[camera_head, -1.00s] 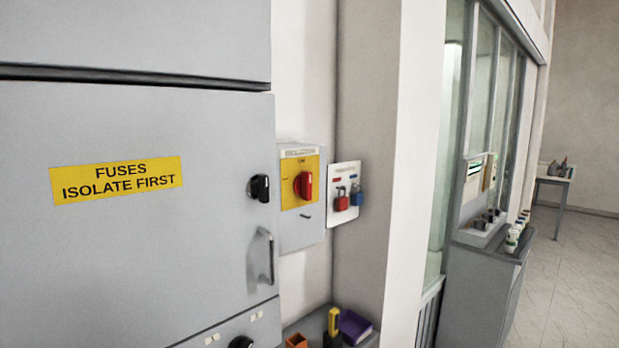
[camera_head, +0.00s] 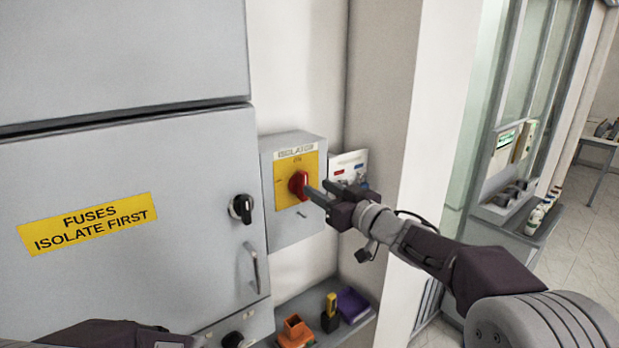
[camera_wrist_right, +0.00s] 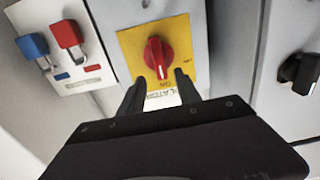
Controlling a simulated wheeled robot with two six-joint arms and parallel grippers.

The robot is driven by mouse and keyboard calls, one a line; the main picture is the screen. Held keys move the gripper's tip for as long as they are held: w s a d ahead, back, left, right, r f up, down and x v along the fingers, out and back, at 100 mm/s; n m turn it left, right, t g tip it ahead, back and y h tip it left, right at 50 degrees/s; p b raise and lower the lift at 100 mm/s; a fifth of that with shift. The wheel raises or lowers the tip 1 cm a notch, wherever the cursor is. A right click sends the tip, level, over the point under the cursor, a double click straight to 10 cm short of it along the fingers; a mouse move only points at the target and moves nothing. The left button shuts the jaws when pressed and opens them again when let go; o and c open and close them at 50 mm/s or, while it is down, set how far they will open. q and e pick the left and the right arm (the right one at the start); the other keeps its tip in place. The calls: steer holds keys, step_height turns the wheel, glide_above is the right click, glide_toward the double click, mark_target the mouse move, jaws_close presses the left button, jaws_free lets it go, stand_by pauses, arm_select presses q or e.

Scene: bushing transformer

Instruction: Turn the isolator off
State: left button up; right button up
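The isolator (camera_head: 283,232) is a grey wall box labelled ISOLATOR, with a yellow plate and a red rotary handle (camera_head: 297,184). In the right wrist view the red handle (camera_wrist_right: 158,57) lies ahead, just beyond and between my fingertips, its bar pointing roughly at the ON mark. My right gripper (camera_head: 318,193) is at the handle's right side in the head view. Its two fingers are apart in the right wrist view (camera_wrist_right: 160,85), with nothing seen between them. Whether they touch the handle is unclear. A part of my left arm (camera_head: 115,334) shows at the bottom left; its gripper's fingers are not visible.
A grey cabinet (camera_head: 90,275) with a black knob (camera_head: 241,208) and a door handle (camera_head: 254,270) stands left of the isolator. A padlock board (camera_head: 350,160) is behind my right gripper. A shelf below holds an orange bin (camera_head: 295,330) and a purple one (camera_head: 352,305). A wall corner is close at right.

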mark_target(305, 181)
steer(key=p+x, duration=0.1)
steer(key=x, duration=0.3)
steer(key=shift+w+a, duration=0.15)
steer(key=shift+w, duration=0.15)
steer(key=shift+a, duration=0.35)
steer(key=shift+d, duration=0.2)
steer(key=shift+c, duration=0.3)
steer(key=shift+w, duration=0.1)
steer(key=c, duration=0.5)
jaws_close()
